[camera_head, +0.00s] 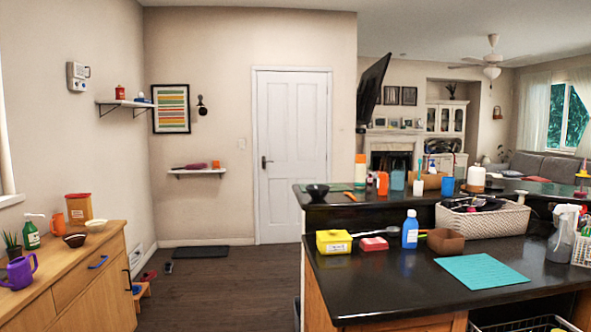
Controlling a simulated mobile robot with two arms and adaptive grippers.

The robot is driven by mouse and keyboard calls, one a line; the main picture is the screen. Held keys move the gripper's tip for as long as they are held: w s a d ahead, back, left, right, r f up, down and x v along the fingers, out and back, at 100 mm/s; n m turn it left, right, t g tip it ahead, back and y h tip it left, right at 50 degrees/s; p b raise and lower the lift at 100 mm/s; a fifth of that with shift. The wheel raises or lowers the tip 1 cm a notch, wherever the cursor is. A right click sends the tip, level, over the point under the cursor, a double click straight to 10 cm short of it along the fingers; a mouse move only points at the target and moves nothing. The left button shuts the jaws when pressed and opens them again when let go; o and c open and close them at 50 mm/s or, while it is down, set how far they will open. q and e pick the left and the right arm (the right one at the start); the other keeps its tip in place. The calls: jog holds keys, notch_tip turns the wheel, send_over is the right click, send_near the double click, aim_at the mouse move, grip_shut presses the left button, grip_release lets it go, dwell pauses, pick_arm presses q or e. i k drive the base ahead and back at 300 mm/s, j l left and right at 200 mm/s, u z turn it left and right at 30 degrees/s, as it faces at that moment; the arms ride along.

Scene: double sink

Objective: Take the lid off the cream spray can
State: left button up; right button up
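A white rounded container (476,182) also stands on that counter, farther right. Neither of my grippers is in view.
The dark front counter (387,285) holds a yellow box (333,242), a blue bottle (410,230), a teal mat (482,271) and a woven basket (501,221). A wooden cabinet (95,244) stands at left. The dark floor (215,285) between them is largely clear.

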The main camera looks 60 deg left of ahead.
aim_at(360, 159)
jog(key=u, duration=1.7)
